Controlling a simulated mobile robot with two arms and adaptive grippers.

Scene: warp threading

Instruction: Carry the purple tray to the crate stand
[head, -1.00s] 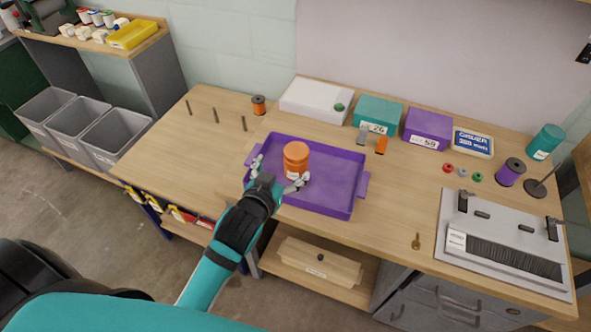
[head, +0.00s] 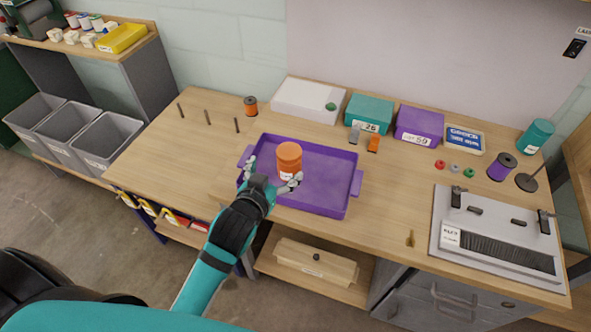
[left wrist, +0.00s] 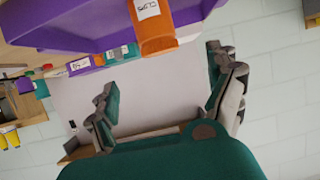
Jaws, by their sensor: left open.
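The purple tray (head: 330,195) lies on the wooden workbench. An orange lidded jar (head: 289,158) with a white label stands in its left half. My left gripper (head: 271,173) is open over the tray's left part, close to the jar, its fingers spread. I cannot tell whether it touches jar or tray. In the left wrist view the open fingers (left wrist: 168,98) have nothing between them; the jar (left wrist: 155,30) and the purple tray (left wrist: 60,28) show at the top. My right gripper is out of view. I cannot tell which furniture is the crate stand.
Grey bins (head: 105,143) stand left of the workbench (head: 180,155). A white box (head: 300,101), teal box (head: 368,113) and purple box (head: 419,124) line the back. Upright pegs (head: 207,117) stand left of the tray. A grey loom plate (head: 445,250) lies right.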

